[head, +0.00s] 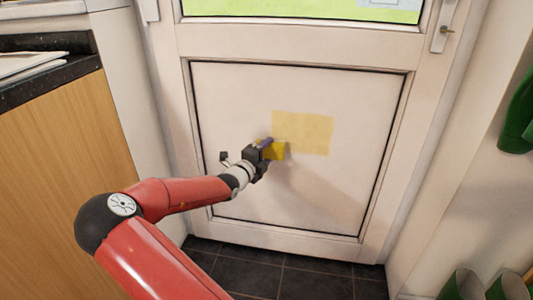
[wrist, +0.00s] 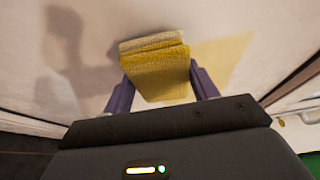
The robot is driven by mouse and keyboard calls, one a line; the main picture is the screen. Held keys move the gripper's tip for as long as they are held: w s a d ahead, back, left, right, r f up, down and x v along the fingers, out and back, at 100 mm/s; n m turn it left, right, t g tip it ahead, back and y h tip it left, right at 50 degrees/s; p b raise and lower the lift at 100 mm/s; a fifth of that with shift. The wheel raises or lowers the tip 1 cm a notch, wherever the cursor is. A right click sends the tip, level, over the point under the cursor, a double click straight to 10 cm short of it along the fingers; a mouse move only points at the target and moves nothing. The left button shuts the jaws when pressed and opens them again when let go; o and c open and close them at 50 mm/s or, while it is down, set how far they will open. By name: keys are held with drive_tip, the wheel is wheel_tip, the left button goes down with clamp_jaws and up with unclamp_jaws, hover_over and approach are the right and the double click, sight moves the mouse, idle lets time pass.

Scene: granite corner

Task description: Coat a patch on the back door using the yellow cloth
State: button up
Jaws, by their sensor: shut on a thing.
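The back door (head: 240,90) is white, with a recessed lower panel. A pale yellow patch (head: 312,132) shows on that panel, right of its middle; part of it also shows in the wrist view (wrist: 226,52). The yellow cloth (wrist: 160,75) is folded and held between the two purple fingers of my gripper (wrist: 158,92). In the head view my gripper (head: 266,149) holds the cloth (head: 278,150) at the lower left corner of the patch. The cloth is at or very near the panel; I cannot tell whether it touches.
A wooden cabinet with a dark granite top (head: 50,42) stands at the left. The door handle (head: 445,30) is at the upper right. Green boots (head: 465,286) stand at the lower right, and a green item (head: 520,115) hangs on the right wall. Dark tiles (head: 300,278) cover the floor.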

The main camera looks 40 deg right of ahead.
sight(277, 153)
drive_tip(key=shift+w+d+b, duration=0.35)
drive_tip(key=shift+w+d, duration=0.25)
drive_tip(key=shift+d, duration=0.15)
idle(0.3)
drive_tip(key=shift+s+d+f+b, duration=0.2)
drive_tip(key=shift+s+d+b, duration=0.4)
drive_tip(key=shift+b, duration=0.55)
drive_tip(key=shift+s+d+r+b, duration=0.15)
drive_tip(key=shift+s+d+b, duration=0.45)
drive_tip(key=shift+s+b, duration=0.4)
drive_tip(key=shift+w+a+r, duration=0.2)
drive_tip(key=shift+w+a, duration=0.2)
drive_tip(key=shift+w, duration=0.3)
drive_tip(key=shift+w+a+p, duration=0.8)
drive_tip(key=shift+w+a, duration=0.05)
drive_tip(key=shift+w, duration=0.2)
drive_tip(key=shift+s+a+f+b, duration=0.15)
drive_tip(key=shift+s+a+b, duration=0.15)
drive_tip(key=shift+s+a, duration=1.8)
